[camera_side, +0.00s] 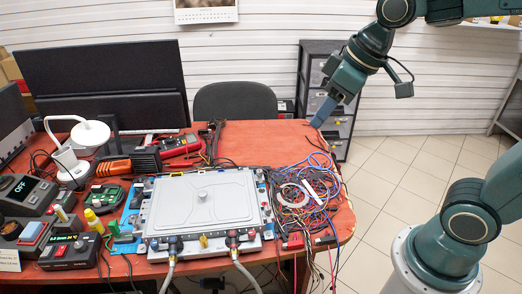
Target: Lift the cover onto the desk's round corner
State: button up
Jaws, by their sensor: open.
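The cover (178,214) is a flat pale grey plate with a small round knob (202,196) in its middle. It lies on the boxy unit (259,246) with hose fittings at its front edge. The red desk (262,137) has a rounded corner at its right end, and a tangle of wires covers much of the area just right of the unit. My gripper (318,122) hangs above the desk's back right edge, up and to the right of the cover and apart from it. It is open and holds nothing that I can see.
Tangled wires with a white ring (295,195) lie right of the unit. Two hoses (245,276) run off its front. A multimeter (181,146), a white lamp (90,134) and control boxes (69,251) crowd the left. Bare desk shows at the back right.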

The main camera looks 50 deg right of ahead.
jog(key=w+a+f+n+g+y, duration=0.1)
jog(key=w+a+f+n, duration=0.2)
jog(key=w+f, duration=0.6)
jog(key=w+a+f+n+g+y, duration=0.1)
jog(key=w+a+f+n, duration=0.3)
jog(key=w+f, duration=0.5)
jog(key=w, duration=0.6)
jog(key=shift+w+a+y, duration=0.2)
jog(key=shift+a+y, duration=0.2)
jog(key=shift+f, duration=0.15)
send_over(203, 193)
jog(key=s+d, duration=0.1)
jog(key=d, duration=0.1)
jog(key=shift+s+f, duration=0.1)
jog(key=shift+f, duration=3.8)
jog(key=shift+f, duration=0.1)
jog(key=shift+x, duration=2.5)
jog(key=shift+s, duration=0.15)
